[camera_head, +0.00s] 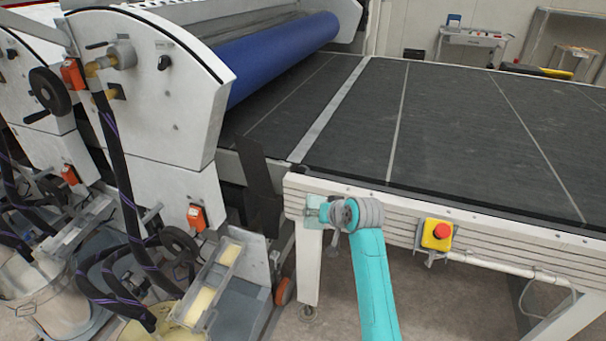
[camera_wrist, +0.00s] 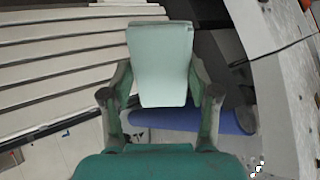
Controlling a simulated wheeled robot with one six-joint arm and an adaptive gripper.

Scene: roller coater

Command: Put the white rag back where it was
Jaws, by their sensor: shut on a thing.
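My gripper (camera_wrist: 162,88) is shut on the white rag (camera_wrist: 162,60), which shows pale and slightly greenish between the two fingers in the wrist view. The rag hangs as a flat, rounded rectangle and hides what lies directly behind it. In the head view, my teal arm reaches up to the near left corner of the conveyor table, and my gripper (camera_head: 320,211) is small there, beside the table's slatted side. A pale patch shows at its end, too small to make out clearly.
The dark conveyor bed (camera_head: 450,130) is clear. A blue roller (camera_head: 275,58) spans its left end, beside a white machine housing (camera_head: 165,95). A red stop button on a yellow box (camera_head: 437,234) sits on the table's side. Hoses and a bucket (camera_head: 45,300) stand at lower left.

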